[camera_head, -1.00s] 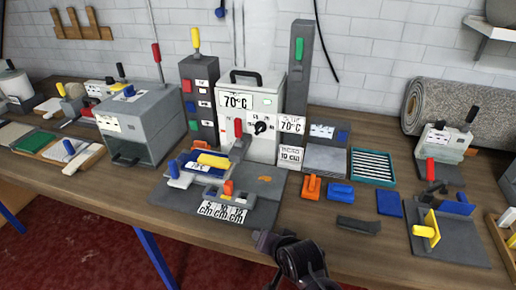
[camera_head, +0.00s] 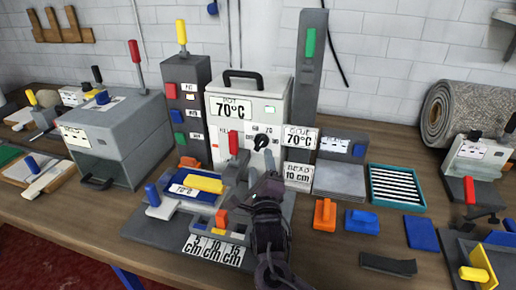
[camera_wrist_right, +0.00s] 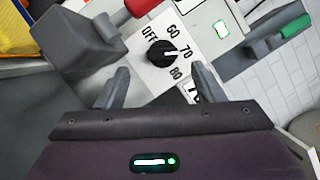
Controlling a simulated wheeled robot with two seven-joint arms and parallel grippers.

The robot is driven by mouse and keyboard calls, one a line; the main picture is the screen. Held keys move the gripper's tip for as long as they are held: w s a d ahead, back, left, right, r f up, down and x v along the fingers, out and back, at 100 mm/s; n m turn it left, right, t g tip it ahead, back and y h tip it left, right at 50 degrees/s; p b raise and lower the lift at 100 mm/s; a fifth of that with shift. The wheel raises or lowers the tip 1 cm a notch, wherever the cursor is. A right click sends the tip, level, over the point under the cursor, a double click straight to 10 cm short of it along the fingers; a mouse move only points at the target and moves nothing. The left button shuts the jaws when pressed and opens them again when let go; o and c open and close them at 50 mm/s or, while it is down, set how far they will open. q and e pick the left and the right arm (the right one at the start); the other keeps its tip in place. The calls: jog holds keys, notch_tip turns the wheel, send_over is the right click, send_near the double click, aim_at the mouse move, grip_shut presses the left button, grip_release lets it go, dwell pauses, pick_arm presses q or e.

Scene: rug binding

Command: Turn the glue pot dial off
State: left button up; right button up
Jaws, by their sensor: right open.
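The glue pot (camera_head: 247,108) is a white box with a black top handle and a 70°C label, standing at the middle of the bench. Its black dial (camera_head: 262,141) is on the front face. In the right wrist view the dial (camera_wrist_right: 161,53) has OFF, 60, 70 and 80 marked around it, and its white pointer line is toward 70. My right gripper (camera_head: 268,180) is in front of the pot, just below the dial. In the wrist view its two fingers (camera_wrist_right: 158,88) are apart, with the dial ahead between them, not gripped. My left gripper is not in view.
A red-handled lever (camera_head: 233,145) stands close left of the dial. A grey post with a green handle (camera_head: 310,60) rises at the right. A jig with a yellow block (camera_head: 204,184) lies in front. Orange and blue blocks (camera_head: 362,222) and a teal tray (camera_head: 397,187) sit to the right.

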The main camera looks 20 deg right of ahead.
aim_at(258, 147)
jog(key=shift+w+d+r+p, duration=0.2)
jog(key=shift+w+r+p, duration=0.25)
jog(key=shift+w+r, duration=0.45)
jog(key=w, duration=0.3)
jog(key=shift+d+f+p, duration=0.2)
jog(key=shift+d+p, duration=0.1)
jog(key=shift+d, duration=0.05)
jog(key=shift+w+d, duration=0.1)
jog(key=shift+w, duration=0.3)
jog(key=shift+c, duration=1.3)
jog(key=c, duration=0.7)
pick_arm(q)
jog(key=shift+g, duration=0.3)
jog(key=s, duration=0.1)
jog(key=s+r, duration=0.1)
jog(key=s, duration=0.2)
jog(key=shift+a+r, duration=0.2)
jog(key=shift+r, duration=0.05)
